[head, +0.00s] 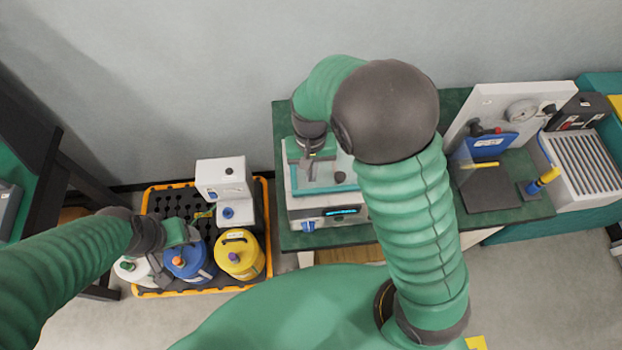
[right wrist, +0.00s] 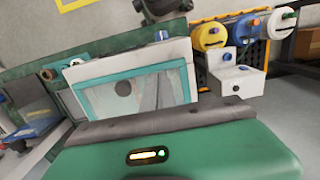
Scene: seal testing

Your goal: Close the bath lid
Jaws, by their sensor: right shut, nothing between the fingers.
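The bath (head: 308,207) is a white box with a teal rim on the green bench. Its lid (head: 335,184), a clear pane with a dark knob, seems to lie flat over the opening; I cannot tell whether it is fully seated. The lid (right wrist: 145,92) and its knob also show in the right wrist view. My right gripper (head: 310,172) points down over the left part of the bath, shut and empty, apart from the knob; its fingers are small here. My left gripper (head: 180,240) hangs over the containers at lower left; its fingers are unclear.
A black and orange tray (head: 176,204) on the floor holds a white device (head: 222,180), a blue container (head: 190,262) and a yellow container (head: 240,256). A white panel with a gauge (head: 520,112) stands right of the bath. My right arm hides part of the bench.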

